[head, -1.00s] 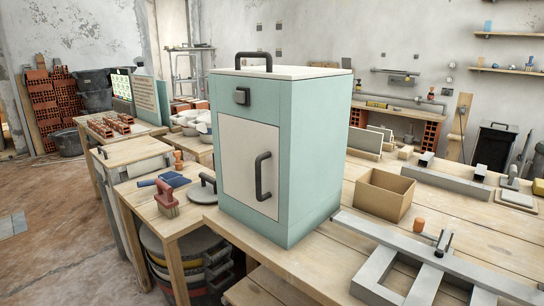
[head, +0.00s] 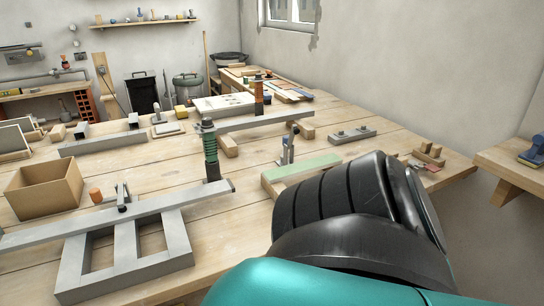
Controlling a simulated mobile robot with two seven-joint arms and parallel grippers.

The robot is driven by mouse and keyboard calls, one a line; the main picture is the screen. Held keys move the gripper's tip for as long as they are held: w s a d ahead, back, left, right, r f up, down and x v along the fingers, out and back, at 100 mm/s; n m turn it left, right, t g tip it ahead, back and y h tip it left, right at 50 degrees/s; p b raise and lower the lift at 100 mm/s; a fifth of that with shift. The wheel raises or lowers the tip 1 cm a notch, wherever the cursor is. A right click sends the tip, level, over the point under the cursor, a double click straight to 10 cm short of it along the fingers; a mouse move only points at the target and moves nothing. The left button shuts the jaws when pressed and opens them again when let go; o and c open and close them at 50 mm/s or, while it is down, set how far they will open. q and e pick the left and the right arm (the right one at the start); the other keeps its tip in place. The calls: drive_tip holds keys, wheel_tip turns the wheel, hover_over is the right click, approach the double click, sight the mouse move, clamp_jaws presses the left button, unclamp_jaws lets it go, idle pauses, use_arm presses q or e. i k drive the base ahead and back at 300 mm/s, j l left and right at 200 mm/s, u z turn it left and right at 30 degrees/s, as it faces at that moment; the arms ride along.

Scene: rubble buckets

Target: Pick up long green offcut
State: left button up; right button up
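A long pale green offcut (head: 300,167) lies on the workbench (head: 225,240), right of the middle in the head view. Pale wood shows along its near edge and left end. A small upright clamp (head: 287,148) stands just behind it. My teal and black arm fills the lower right and hides the bench in front of the offcut, and perhaps part of its near side. Neither of my grippers is in view.
A grey frame (head: 125,250) with a long bar lies at front left, beside an open cardboard box (head: 45,188). A post with a green grip (head: 210,150) stands left of the offcut. A grey block with knobs (head: 352,135) lies behind it. A wall closes off the right.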

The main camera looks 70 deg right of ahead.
sight(304, 168)
drive_tip(key=z, duration=2.6)
drive_tip(key=i+l, duration=0.15)
drive_tip(key=l, duration=0.15)
drive_tip(key=i+l, duration=0.15)
drive_tip(key=l, duration=0.15)
drive_tip(key=i+l, duration=0.2)
drive_tip(key=i+l+u, duration=0.15)
drive_tip(key=l+u, duration=0.45)
drive_tip(key=l, duration=0.15)
drive_tip(key=u, duration=1.25)
drive_tip(key=i+l, duration=0.05)
